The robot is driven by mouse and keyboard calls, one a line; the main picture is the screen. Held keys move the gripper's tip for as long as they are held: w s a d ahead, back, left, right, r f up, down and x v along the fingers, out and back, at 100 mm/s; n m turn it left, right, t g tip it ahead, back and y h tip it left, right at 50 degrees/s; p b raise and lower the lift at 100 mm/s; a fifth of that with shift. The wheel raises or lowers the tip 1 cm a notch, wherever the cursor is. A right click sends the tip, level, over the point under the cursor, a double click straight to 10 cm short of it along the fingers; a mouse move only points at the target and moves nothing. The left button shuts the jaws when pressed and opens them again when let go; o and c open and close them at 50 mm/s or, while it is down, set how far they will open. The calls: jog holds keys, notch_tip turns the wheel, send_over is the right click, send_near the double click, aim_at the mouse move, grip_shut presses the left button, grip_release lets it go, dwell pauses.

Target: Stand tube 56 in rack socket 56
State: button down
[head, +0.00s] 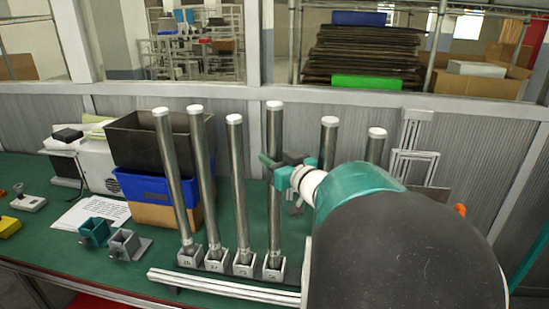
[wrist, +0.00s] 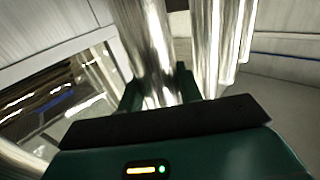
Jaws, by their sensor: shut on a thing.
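Several tall metal tubes with white caps stand in a row in the head view. My gripper (head: 284,172) is shut around the fourth tube from the left (head: 274,130), at about mid-height. This tube looks upright, and its lower end meets the fourth socket (head: 273,268) of the rack. I cannot tell how deep it sits, and the numbers on the sockets are too small to read surely. In the wrist view my gripper (wrist: 158,88) has its fingers on both sides of the shiny tube (wrist: 150,45).
Three tubes (head: 202,165) stand in sockets just left. Two more (head: 329,135) stand to the right, their lower parts hidden by my arm. A pale rail (head: 222,288) runs before the sockets. Stacked bins (head: 150,190) and small blocks (head: 124,245) lie left on the green bench.

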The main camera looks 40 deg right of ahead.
jog(key=shift+f, duration=0.45)
jog(key=c, duration=1.2)
grip_release()
jog(key=shift+c, duration=0.2)
jog(key=shift+f, duration=0.1)
jog(key=s+a, duration=0.1)
jog(key=s, duration=1)
jog(key=shift+a, duration=0.2)
